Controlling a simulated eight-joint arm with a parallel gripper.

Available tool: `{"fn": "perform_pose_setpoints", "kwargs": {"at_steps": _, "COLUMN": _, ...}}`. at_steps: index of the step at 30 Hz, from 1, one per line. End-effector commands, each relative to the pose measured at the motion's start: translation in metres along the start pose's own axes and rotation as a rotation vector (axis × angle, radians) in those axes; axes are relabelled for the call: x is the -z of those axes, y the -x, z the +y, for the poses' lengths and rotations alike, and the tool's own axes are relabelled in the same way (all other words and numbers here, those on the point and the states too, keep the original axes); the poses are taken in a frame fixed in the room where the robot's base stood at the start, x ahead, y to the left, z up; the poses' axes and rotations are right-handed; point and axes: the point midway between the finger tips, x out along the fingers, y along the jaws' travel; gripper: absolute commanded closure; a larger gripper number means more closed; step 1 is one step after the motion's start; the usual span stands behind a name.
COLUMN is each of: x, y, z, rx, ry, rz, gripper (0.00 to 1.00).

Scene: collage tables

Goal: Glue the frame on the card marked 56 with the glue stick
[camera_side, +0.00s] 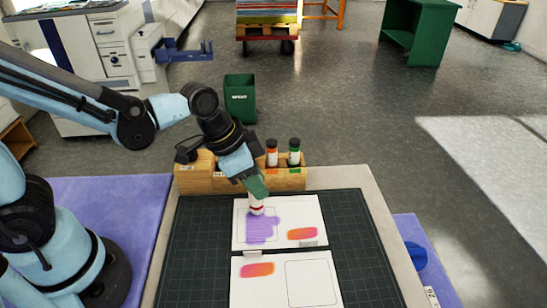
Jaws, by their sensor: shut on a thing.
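My gripper (257,188) is shut on a glue stick (256,207), white with a red band. It holds the stick nearly upright, tip down, over the upper card. The upper card (302,212) is white, with a purple scribbled patch (262,230) filling much of its left frame and an orange-pink patch (302,234) at lower right. The stick's tip is at the top of the purple; I cannot tell if it touches. The lower card (255,293) has an orange-pink patch (257,270) at left and an empty outlined frame (312,283) at right. I cannot read 56 on either card.
Both cards lie on a dark green gridded mat (358,240) on the table. A wooden rack (292,181) behind the mat holds an orange-banded stick (271,155) and a green-banded stick (294,154). A blue object (415,257) is at right. The mat's right side is clear.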

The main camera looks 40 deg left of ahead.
Motion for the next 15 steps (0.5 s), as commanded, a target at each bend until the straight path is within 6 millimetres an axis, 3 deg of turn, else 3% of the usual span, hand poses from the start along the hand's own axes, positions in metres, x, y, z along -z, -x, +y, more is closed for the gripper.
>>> {"fn": "perform_pose_setpoints", "kwargs": {"at_steps": 15, "x": -0.015, "y": 0.008, "z": -0.004, "rx": 0.005, "ry": 0.000, "rz": -0.003, "gripper": 0.96}}
